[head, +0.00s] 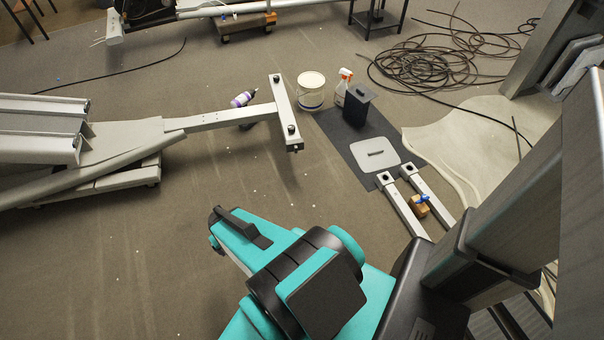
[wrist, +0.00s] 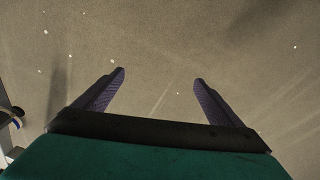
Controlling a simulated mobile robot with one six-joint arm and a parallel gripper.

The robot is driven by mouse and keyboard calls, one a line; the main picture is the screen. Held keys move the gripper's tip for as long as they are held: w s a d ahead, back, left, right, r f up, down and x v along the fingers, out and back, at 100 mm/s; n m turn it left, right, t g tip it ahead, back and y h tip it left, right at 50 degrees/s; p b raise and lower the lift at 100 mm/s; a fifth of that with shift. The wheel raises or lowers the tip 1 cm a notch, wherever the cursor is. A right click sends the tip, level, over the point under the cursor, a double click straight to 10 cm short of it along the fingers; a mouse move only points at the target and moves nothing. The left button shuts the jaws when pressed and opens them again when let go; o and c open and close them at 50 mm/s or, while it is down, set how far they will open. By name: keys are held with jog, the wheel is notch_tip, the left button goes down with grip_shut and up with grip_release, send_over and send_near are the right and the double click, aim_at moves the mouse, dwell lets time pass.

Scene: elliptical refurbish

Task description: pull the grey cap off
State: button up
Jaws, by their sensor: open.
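No part is plainly marked as the grey cap. The frame's crossbar (head: 284,112) has dark fittings at its ends, and two short grey tubes (head: 404,208) with dark-holed tops lie at the right; I cannot tell whether a grey cap sits on any of these. A light grey plate (head: 375,154) with a dark slot or handle lies flat on the dark mat. My gripper (wrist: 160,76) is open and empty in the wrist view, its two dark ridged fingers over bare floor. In the head view its fingers are not clearly seen, and my teal arm is low in the middle, apart from the crossbar.
On or beside the dark mat (head: 336,131) stand a white bucket (head: 311,91), a spray bottle (head: 343,86) and a dark box (head: 357,107). A purple-labelled bottle (head: 243,98) lies by the crossbar. Coiled black cable (head: 430,68) covers the back right. The middle floor is clear.

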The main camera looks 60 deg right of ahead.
jog(key=w+d+f+m+t+h+b, duration=0.1)
jog(key=w+d+f+t+b, duration=0.15)
jog(key=d, duration=0.35)
jog(key=w+d+f+m+t+h+b, duration=0.1)
jog(key=w+d+f+b, duration=0.15)
jog(key=d, duration=0.35)
jog(key=m+t+h+b, duration=0.3)
jog(key=t+h+b, duration=0.6)
jog(key=b, duration=0.8)
send_near(295, 145)
jog(key=v, duration=0.3)
jog(key=shift+w+a+g+h, duration=0.15)
jog(key=shift+a+g+h, duration=0.15)
jog(key=shift+g, duration=0.15)
jog(key=shift+f, duration=0.1)
jog(key=b+x, duration=0.4)
jog(key=x, duration=0.8)
jog(key=shift+d+f, duration=0.1)
jog(key=shift+f, duration=0.05)
jog(key=shift+w+d+m, duration=0.3)
jog(key=shift+w+d, duration=0.25)
jog(key=shift+d, duration=0.05)
